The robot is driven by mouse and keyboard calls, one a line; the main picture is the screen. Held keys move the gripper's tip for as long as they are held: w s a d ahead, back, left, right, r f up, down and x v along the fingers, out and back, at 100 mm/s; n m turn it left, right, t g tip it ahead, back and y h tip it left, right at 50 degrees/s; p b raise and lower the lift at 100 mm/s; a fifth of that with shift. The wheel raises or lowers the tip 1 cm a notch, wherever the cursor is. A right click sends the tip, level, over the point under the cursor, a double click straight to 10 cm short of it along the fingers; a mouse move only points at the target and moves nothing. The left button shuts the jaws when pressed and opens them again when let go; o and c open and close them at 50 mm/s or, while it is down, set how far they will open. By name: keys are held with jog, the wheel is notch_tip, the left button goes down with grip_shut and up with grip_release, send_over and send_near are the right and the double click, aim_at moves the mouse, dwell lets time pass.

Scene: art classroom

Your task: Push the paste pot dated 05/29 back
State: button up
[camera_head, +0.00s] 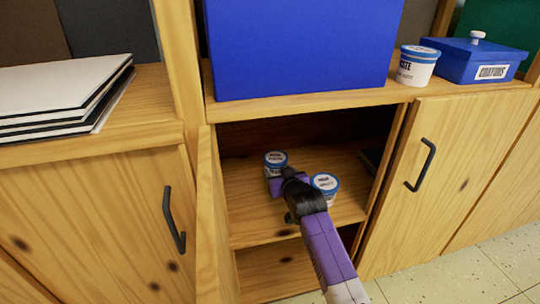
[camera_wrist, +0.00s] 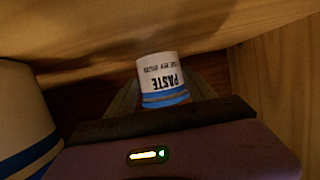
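A white and blue paste pot (camera_head: 275,163) stands at the left on the shelf inside the open cabinet. In the wrist view this pot (camera_wrist: 160,72) shows upside down with the word PASTE; the small line beside it is too blurred to read surely. My gripper (camera_head: 276,184) is just in front of it. The fingers are apart, one on each side of the pot; whether they touch it I cannot tell. A second pot (camera_head: 325,187) stands to the right, beside my wrist, and fills the left edge of the wrist view (camera_wrist: 22,110). No date is legible.
The cabinet shelf (camera_head: 250,220) has side walls close by and an open door (camera_head: 208,220) at the left. A dark flat object (camera_head: 372,158) lies at the right inside. A third pot (camera_head: 416,68), a large blue box (camera_head: 300,45) and a crayons box (camera_head: 475,62) stand on top.

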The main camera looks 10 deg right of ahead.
jog(key=shift+w+b, duration=2.4)
jog(key=shift+w, duration=1.25)
jog(key=shift+s+r+p, duration=0.1)
jog(key=shift+s+p, duration=0.55)
jog(key=shift+p, duration=0.4)
jog(key=shift+s+p, duration=0.9)
jog(key=shift+p, duration=0.2)
